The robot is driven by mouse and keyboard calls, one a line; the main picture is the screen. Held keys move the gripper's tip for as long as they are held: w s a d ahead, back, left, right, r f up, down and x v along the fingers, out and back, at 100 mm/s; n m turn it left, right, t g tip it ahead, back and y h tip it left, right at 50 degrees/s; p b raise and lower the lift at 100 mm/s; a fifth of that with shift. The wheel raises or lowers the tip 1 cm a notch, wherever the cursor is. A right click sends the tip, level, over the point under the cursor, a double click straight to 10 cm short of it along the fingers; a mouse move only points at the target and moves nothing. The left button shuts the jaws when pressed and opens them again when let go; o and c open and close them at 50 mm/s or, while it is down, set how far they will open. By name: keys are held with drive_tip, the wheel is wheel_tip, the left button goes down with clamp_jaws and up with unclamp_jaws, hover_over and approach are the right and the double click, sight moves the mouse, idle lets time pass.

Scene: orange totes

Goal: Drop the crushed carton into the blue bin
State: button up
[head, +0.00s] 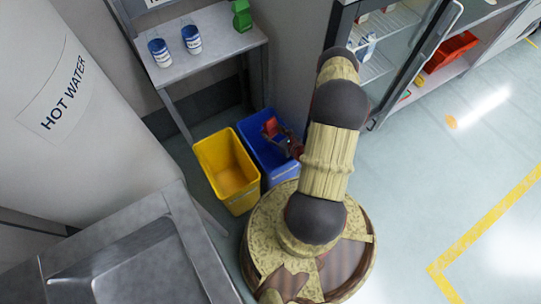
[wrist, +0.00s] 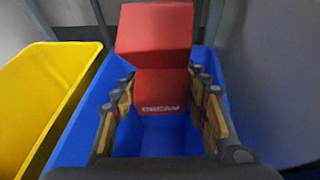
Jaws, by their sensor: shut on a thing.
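The crushed carton (wrist: 153,35) is red, bent into two blocks, with white lettering on its lower part. My gripper (wrist: 162,91) is shut on it, with a finger on each side. In the head view the carton (head: 270,127) shows as a small red shape at my gripper (head: 283,141). The blue bin (head: 281,174) stands on the floor below, and the carton is over its opening. In the wrist view the blue bin (wrist: 76,137) lies around and beneath the carton and fingers, and its visible inside looks empty. The carton's exact height over the rim is unclear.
A yellow bin (head: 219,160) stands directly left of the blue one. Behind them is a grey table (head: 210,45) with two blue-and-white cans (head: 160,52) and a green object (head: 241,15). A glass-doored cabinet (head: 398,50) stands at right. Open floor (head: 430,180) lies right.

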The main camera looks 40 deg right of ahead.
wheel_tip(320, 180, down, 4)
drive_tip(key=b, duration=0.2)
drive_tip(key=shift+f+b, duration=0.15)
drive_tip(key=shift+b, duration=0.15)
drive_tip(key=o, duration=1)
drive_tip(key=v, duration=1.2)
